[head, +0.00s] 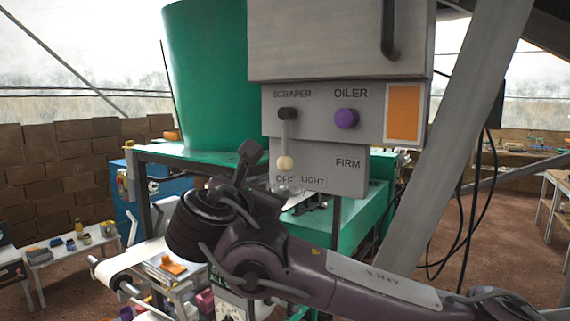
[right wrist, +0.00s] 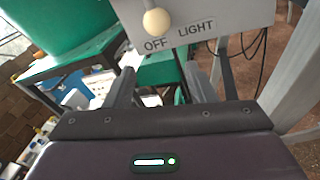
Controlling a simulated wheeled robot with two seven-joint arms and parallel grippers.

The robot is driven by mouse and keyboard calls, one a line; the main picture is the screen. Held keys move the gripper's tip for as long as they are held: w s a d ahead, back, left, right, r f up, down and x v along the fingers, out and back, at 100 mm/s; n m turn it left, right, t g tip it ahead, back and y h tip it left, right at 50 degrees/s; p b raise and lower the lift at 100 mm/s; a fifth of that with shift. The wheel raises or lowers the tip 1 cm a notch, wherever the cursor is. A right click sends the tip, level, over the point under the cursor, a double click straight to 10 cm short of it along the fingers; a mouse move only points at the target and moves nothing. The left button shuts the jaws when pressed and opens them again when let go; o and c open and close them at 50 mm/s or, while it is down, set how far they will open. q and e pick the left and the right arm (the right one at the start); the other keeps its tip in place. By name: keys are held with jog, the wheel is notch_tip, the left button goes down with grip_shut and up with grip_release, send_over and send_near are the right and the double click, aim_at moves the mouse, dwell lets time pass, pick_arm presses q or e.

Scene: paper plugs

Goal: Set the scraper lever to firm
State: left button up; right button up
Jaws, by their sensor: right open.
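The scraper lever (head: 285,138) hangs from a dark pivot under the word SCRAPER on a grey panel (head: 330,175). Its pale round knob (head: 285,162) is at the bottom, just above the word OFF. LIGHT is to the right of OFF, and FIRM (head: 348,162) is higher, farther right. My right gripper (head: 258,168) is just below and left of the knob in the head view, open and empty. In the right wrist view the knob (right wrist: 157,21) is beyond and above the spread fingers (right wrist: 164,78), apart from them. My left gripper is not in view.
A purple OILER knob (head: 346,118) and an orange plate (head: 403,112) are on the same panel. A grey slanted beam (head: 455,125) stands to the right. Green machinery (head: 210,80) is to the left, and a conveyor roller (head: 130,262) is below.

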aim_at(282, 164)
jog(key=r, duration=0.2)
jog(key=r+h, duration=0.1)
jog(key=shift+s+d+r+t, duration=0.1)
jog(key=shift+d+r+t, duration=0.2)
jog(key=shift+d, duration=0.1)
jog(key=p+x, duration=0.4)
jog(key=x, duration=0.2)
jog(key=shift+w+d+f, duration=0.1)
jog(key=shift+w+d, duration=0.2)
jog(key=shift+w, duration=0.25)
